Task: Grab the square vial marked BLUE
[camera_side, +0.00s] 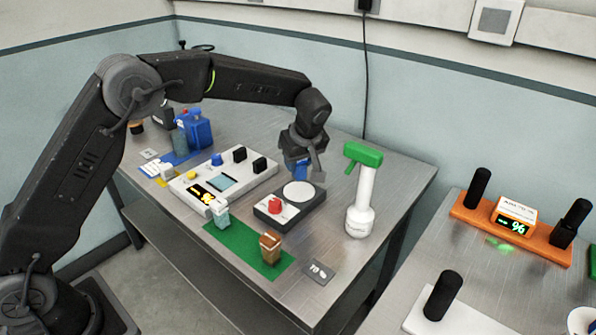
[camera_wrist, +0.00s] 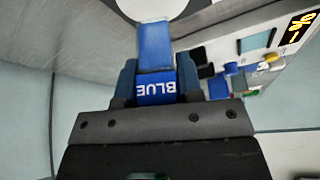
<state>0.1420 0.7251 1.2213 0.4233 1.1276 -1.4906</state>
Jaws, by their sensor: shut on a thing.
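The square vial marked BLUE (camera_wrist: 155,48) is in my gripper (camera_wrist: 156,85) in the wrist view. It is blue, with white BLUE lettering upside down in the picture on the part between the fingers. My gripper is shut on that part, and the vial's body extends beyond the fingertips. In the side view my gripper (camera_side: 300,168) is above the dark device with a white round plate (camera_side: 298,192). Blue shows between the fingers there. I cannot tell the exact gap between vial and plate.
A red-knobbed front is on the plate device. A green mat (camera_side: 243,246) holds a pale blue vial (camera_side: 222,217) and a brown vial (camera_side: 270,247). A white control box (camera_side: 235,178) is at left, and a white bottle with green top (camera_side: 361,190) stands close at right.

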